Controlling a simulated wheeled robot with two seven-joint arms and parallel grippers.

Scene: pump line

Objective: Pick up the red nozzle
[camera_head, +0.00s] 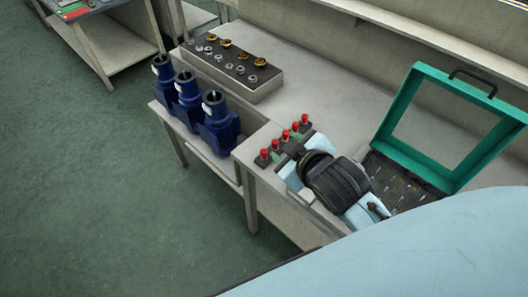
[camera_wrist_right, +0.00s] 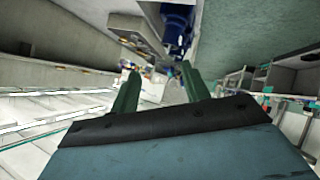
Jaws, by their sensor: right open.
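Several red nozzles (camera_head: 285,135) stand upright in a row on a dark holder at the near edge of the workbench (camera_head: 340,103), in the head view. I cannot tell which one the task means. My right arm reaches in from the lower right, and its black wrist lies just right of the row. In the wrist view my right gripper (camera_wrist_right: 160,72) is open, with two green fingers apart and nothing seen between them. Its fingertips do not show clearly in the head view. My left gripper is not in view.
Three blue pump bodies (camera_head: 218,123) stand on a lower shelf to the left. A grey block (camera_head: 232,70) with brass and steel fittings lies on the bench behind. An open green case (camera_head: 455,83) stands at the right. Open floor lies left.

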